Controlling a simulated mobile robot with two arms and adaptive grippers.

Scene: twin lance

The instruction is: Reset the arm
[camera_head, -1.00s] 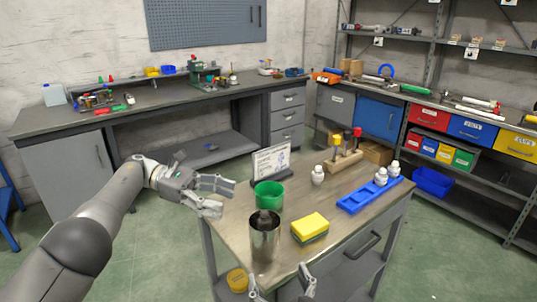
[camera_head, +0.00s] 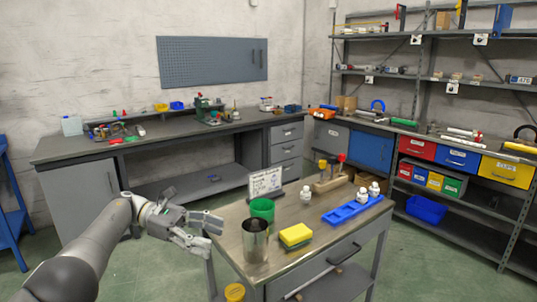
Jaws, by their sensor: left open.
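My left arm comes in from the lower left, and its gripper (camera_head: 213,233) is open and empty, fingers apart and pointing right. It is at the left edge of the workbench (camera_head: 285,262), left of the metal cup (camera_head: 255,243) and the green cup (camera_head: 262,209), apart from both. Whether the fingertips overhang the tabletop is hard to tell. My right gripper is not in view.
On the bench are a yellow sponge (camera_head: 295,235), a blue tray (camera_head: 352,211) with white bottles, a sign (camera_head: 265,183) and a wooden holder (camera_head: 330,183). A yellow round thing (camera_head: 234,292) is low at the bench's left. Green floor is open around the bench.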

